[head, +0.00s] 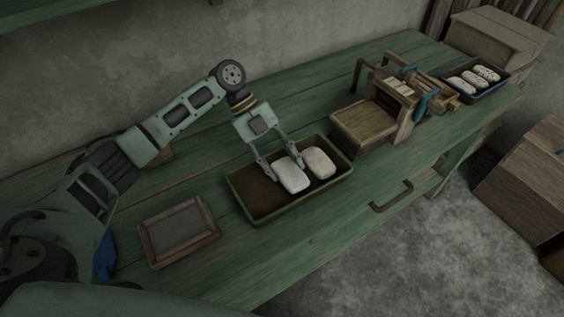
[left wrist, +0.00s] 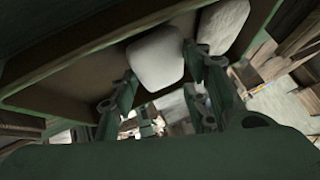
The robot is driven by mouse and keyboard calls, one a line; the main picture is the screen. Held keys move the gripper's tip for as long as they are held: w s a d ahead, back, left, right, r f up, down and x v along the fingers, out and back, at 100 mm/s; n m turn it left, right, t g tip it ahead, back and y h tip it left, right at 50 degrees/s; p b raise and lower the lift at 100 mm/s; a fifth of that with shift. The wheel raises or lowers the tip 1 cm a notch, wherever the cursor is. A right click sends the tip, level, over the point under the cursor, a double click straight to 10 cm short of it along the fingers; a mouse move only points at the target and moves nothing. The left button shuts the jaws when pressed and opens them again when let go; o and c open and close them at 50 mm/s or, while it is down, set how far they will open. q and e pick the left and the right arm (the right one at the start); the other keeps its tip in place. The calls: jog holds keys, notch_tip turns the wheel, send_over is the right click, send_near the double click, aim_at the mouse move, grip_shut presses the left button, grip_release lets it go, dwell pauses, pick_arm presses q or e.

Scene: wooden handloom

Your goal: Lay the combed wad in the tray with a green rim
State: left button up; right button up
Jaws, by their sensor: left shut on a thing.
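The tray with a green rim (head: 258,217) stands on the green bench in the head view. My left gripper (head: 284,170) is over the tray and shut on a whitish wad (head: 294,178). This wad is inside the tray's outline; whether it touches the tray floor I cannot tell. A second, slightly creamier wad (head: 320,163) lies in the tray just right of it. In the left wrist view the held wad (left wrist: 156,58) sits between the fingers, with the other wad (left wrist: 222,26) beside it. My right gripper is not in view.
A wooden framed panel (head: 180,231) lies left of the tray. A wooden device with blue handles (head: 385,105) stands to its right. Farther right is a blue-rimmed tray (head: 487,90) with speckled rolls. A bench handle (head: 391,196) is at the front edge.

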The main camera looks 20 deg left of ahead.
pick_arm(q)
jog(key=o, duration=1.1)
jog(key=o, duration=0.3)
jog(key=shift+r, duration=0.1)
notch_tip(320, 180, up, 8)
jog(key=p, duration=0.5)
